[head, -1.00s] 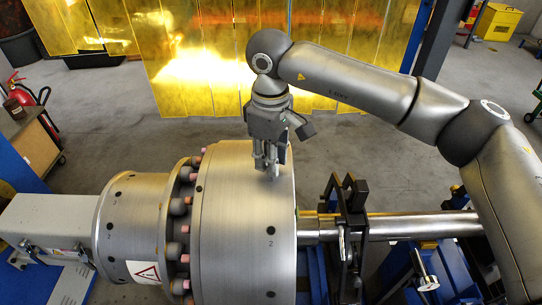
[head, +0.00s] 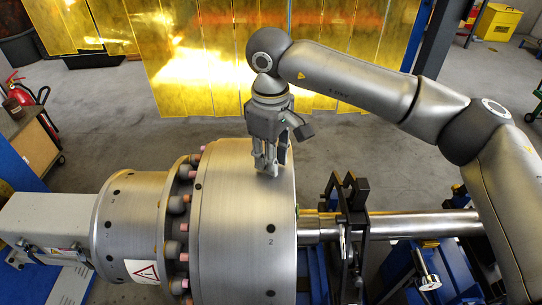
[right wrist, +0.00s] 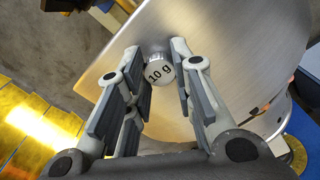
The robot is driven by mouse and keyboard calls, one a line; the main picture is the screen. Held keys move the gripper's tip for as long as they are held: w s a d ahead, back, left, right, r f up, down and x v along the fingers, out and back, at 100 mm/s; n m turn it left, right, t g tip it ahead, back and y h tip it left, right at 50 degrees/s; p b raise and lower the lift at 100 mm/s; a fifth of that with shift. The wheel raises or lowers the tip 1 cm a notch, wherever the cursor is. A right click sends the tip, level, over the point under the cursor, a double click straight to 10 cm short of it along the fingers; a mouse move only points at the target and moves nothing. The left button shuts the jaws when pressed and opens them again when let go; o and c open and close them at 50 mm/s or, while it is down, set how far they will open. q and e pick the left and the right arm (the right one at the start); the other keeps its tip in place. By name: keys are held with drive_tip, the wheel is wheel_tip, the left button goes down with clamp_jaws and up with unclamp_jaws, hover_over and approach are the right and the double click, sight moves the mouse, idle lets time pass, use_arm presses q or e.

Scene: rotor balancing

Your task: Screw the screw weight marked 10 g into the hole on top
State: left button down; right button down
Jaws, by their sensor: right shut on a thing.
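The rotor's wide steel drum (head: 235,220) lies with its axis across the picture. My right gripper (head: 266,168) points down at the top of the drum, near its right edge. In the right wrist view, the right gripper (right wrist: 163,75) is shut on the screw weight marked 10 g (right wrist: 160,73), a small silver cylinder with its label facing the camera. The weight is at the drum's surface (right wrist: 235,50). The hole on top is hidden, and I cannot tell how deep the weight sits. My left gripper is not in view.
A narrower drum (head: 128,225) with a ring of bolts stands left of the rotor. A steel shaft (head: 420,225) and a black bracket (head: 350,215) are at its right. Yellow translucent curtains (head: 200,60) hang behind. Open floor lies between them.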

drive_tip(key=m+b, duration=0.1)
drive_tip(key=m, duration=0.3)
drive_tip(key=shift+f, duration=0.2)
drive_tip(key=m+b, duration=0.1)
drive_tip(key=m, duration=0.4)
drive_tip(key=shift+m+b, duration=0.3)
drive_tip(key=m+b, duration=0.1)
drive_tip(key=m, duration=0.6)
drive_tip(key=shift+m+b, duration=0.3)
drive_tip(key=shift+m, duration=0.1)
